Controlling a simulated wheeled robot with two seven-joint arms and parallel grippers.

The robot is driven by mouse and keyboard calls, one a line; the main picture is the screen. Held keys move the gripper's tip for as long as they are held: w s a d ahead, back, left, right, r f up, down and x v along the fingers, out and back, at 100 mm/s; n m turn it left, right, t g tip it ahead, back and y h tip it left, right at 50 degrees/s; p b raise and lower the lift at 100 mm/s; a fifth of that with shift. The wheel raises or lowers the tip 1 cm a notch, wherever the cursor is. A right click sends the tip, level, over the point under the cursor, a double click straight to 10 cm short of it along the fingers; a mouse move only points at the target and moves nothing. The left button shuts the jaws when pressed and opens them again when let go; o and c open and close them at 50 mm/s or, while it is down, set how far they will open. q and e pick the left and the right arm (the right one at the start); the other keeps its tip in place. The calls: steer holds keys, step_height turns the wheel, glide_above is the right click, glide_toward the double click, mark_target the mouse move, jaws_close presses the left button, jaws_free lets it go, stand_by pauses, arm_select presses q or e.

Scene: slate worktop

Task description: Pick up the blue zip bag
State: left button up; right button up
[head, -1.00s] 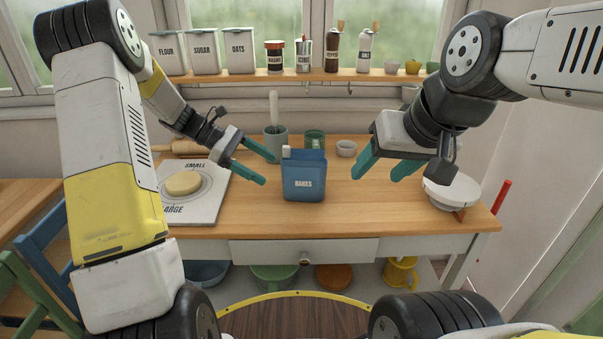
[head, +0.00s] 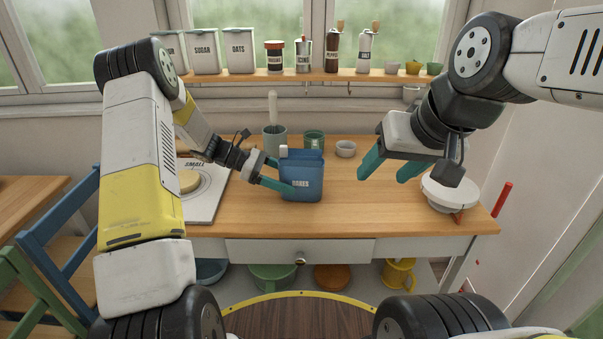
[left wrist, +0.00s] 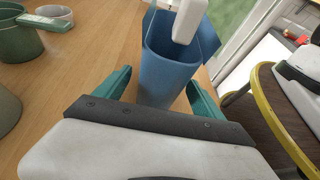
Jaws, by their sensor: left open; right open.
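The blue zip bag (head: 302,182), labelled in white, stands upright on the wooden table near its front middle. It also shows in the left wrist view (left wrist: 166,78), seen from above with its top open and a white piece at its rim. My left gripper (head: 280,180) is open, with one teal finger on each side of the bag's near part. In the left wrist view, its fingers (left wrist: 157,90) flank the bag with small gaps. In the head view the bag hides part of the far finger. My right gripper (head: 388,168) is open and empty, above the table right of the bag.
A grey-green crock (head: 275,143), a green cup (head: 314,140) and a small white bowl (head: 346,149) stand behind the bag. A white board (head: 205,205) lies to the left. A white scale-like dish (head: 449,193) stands at right. The table front is clear.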

mark_target(292, 170)
arm_select(q)
steer(key=shift+x, duration=0.95)
steer(key=shift+a, duration=0.1)
steer(key=c, duration=1.4)
steer(key=shift+r, duration=1.85)
steer(key=s, duration=0.5)
steer(key=s+r, duration=0.1)
steer(key=s, duration=1)
steer(key=shift+d+r, duration=0.15)
steer(key=shift+d, duration=0.2)
steer(key=shift+w, duration=0.2)
steer(key=shift+w+a, duration=0.15)
steer(key=shift+w, duration=3.75)
steer(key=shift+w+a, duration=0.15)
steer(key=shift+w, duration=3.8)
